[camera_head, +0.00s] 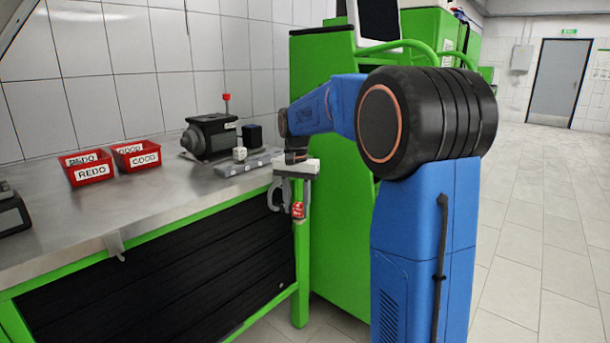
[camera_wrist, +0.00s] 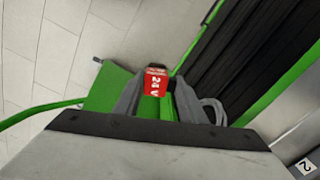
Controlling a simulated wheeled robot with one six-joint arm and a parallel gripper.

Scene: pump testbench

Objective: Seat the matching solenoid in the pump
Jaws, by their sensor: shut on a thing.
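My gripper (camera_head: 299,208) hangs at the front right corner of the workbench, pointing down, with its fingers shut on a red solenoid (camera_head: 298,211). In the wrist view the solenoid (camera_wrist: 155,82) is red with white "24 V" lettering and a dark end, held between the grey fingers. The dark pump (camera_head: 210,137) stands on the bench near the wall, with a red-topped rod rising from it. A black block (camera_head: 252,136) and a small light-coloured part (camera_head: 240,154) are at its right side. The pump's seat for the solenoid cannot be made out.
A red REDO bin (camera_head: 90,174) and a red GOOD bin (camera_head: 137,160) stand on the steel bench (camera_head: 150,207). A grey flat tray (camera_head: 248,164) lies in front of the pump. A green cabinet (camera_head: 335,225) rises just behind the arm. The bench's front middle is clear.

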